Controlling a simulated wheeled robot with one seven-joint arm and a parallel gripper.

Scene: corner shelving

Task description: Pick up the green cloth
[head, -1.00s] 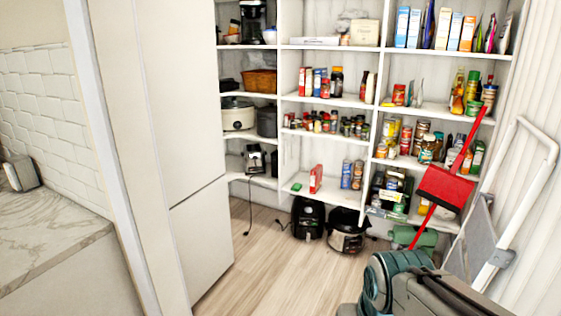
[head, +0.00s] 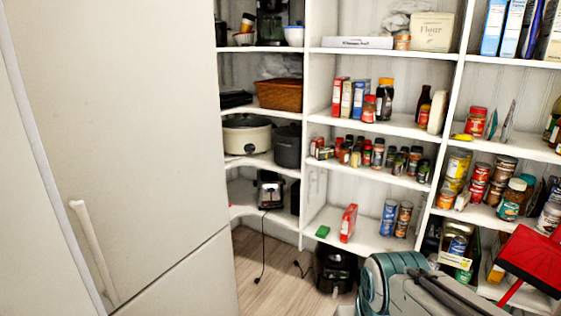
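A small green folded thing (head: 323,231), which looks like the green cloth, lies on the low shelf (head: 352,240) in the middle bay. It is near that shelf's left front, to the left of a red and white box (head: 348,223). Part of my arm shows at the bottom right, in front of the shelving. My gripper's fingers are not in view, and the arm is apart from the green cloth.
Cans (head: 388,217) stand right of the red box. A black appliance (head: 336,268) stands on the floor below the cloth's shelf. A tall white cabinet door (head: 120,130) fills the left. A red dustpan (head: 532,258) is at the right. Some floor (head: 262,265) is clear.

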